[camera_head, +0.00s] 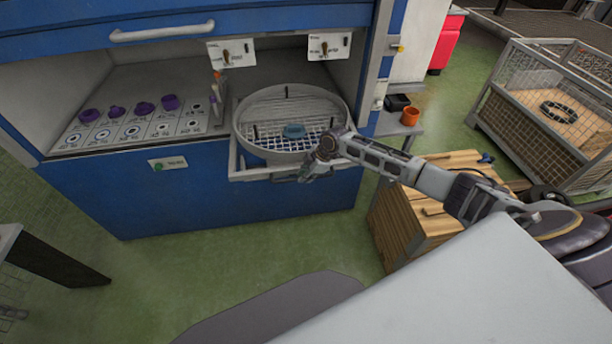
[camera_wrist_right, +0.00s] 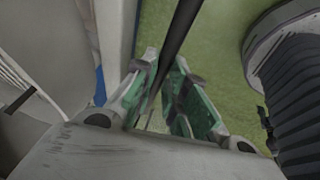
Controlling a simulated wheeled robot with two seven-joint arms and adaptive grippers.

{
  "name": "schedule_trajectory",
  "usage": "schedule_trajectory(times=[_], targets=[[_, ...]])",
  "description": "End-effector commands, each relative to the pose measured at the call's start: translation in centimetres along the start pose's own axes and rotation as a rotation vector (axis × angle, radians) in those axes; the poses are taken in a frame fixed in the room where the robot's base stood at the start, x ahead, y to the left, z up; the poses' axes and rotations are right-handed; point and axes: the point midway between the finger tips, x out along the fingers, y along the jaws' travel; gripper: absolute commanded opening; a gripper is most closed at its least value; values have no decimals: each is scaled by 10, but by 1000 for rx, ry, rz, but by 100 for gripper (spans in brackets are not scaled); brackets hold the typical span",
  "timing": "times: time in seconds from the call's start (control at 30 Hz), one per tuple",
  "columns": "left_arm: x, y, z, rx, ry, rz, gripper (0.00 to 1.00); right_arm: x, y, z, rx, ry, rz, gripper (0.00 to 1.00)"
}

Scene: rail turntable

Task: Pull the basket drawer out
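The basket drawer (camera_head: 250,172) is a pale tray in the blue cabinet's opening, its front standing a little out past the cabinet face. A round mesh basket (camera_head: 243,117) with a blue piece (camera_head: 294,131) inside sits on it. My right gripper (camera_head: 308,174) is at the drawer's front, right of its middle. In the right wrist view, the green-padded fingers of my right gripper (camera_wrist_right: 168,75) close in on both sides of the dark handle bar (camera_wrist_right: 180,28). The bar runs between the fingertips. My left gripper is in neither view.
Purple knobs (camera_head: 145,108) stand on a marked panel left of the drawer. A wooden crate (camera_head: 410,225) and a small shelf with an orange cup (camera_head: 410,116) are to the right. Green floor (camera_head: 250,245) in front of the cabinet is open.

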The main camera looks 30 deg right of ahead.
Motion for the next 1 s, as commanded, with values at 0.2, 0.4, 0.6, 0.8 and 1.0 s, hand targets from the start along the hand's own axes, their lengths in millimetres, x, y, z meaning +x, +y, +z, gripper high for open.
schedule_trajectory(times=[0.2, 0.4, 0.6, 0.8, 1.0], targets=[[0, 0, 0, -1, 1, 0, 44, 0, 0, 0, 0, 1, 1, 35], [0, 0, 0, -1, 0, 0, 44, 0, 0, 0, 0, 1, 1, 35], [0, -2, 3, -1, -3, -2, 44, -2, 0, 0, 0, 1, 1, 35], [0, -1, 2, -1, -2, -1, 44, -14, 1, 1, 0, 1, 2, 35], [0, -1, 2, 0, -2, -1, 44, -36, 1, 1, -1, -1, 3, 35]])
